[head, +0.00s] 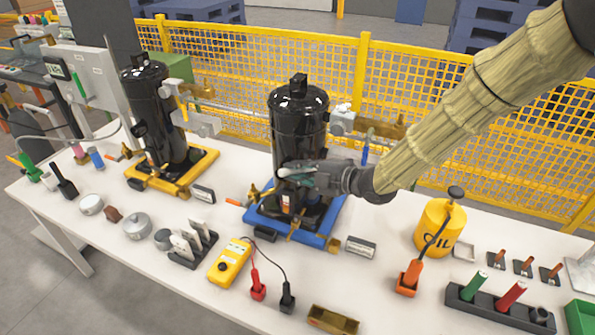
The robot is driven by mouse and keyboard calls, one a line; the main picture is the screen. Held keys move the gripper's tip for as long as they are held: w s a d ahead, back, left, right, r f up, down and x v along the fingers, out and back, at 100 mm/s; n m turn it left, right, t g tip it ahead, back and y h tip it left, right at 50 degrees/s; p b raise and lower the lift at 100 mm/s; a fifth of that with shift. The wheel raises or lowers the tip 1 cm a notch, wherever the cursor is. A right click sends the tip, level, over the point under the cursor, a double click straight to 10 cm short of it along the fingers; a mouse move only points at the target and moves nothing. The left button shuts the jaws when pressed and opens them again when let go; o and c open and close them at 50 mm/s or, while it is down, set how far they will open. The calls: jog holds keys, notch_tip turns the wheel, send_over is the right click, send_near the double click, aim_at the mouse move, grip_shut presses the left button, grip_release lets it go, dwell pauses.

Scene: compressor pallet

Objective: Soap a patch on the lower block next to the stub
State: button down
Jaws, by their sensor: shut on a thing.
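A black compressor (300,115) stands upright on a blue pallet (322,228) at the middle of the table. My gripper (292,173) is in front of its lower body, shut on a small pale and teal thing (285,172). The gripper partly hides that thing and some of the compressor. Small brass fittings (254,194) with an orange-tipped part sit low on the compressor's left side, left of and below my gripper. I cannot tell which is the lower block or the stub, nor whether the held thing touches the compressor.
A second black compressor (157,110) stands on a yellow pallet (186,180) to the left. A yellow meter (230,262) with leads lies in front. A yellow oil can (440,228) and a dark tool holder (485,308) stand right. A yellow mesh fence (250,75) runs behind the table.

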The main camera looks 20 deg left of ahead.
jog(key=shift+w, duration=0.75)
dwell(0.3)
jog(key=shift+s+d+b, duration=0.1)
jog(key=shift+d+b, duration=0.6)
jog(key=shift+d, duration=2.7)
jog(key=shift+a+b, duration=1.05)
jog(key=shift+a, duration=2.35)
jog(key=shift+s+a+b, duration=0.1)
jog(key=shift+s+b, duration=0.95)
jog(key=shift+s, duration=1.85)
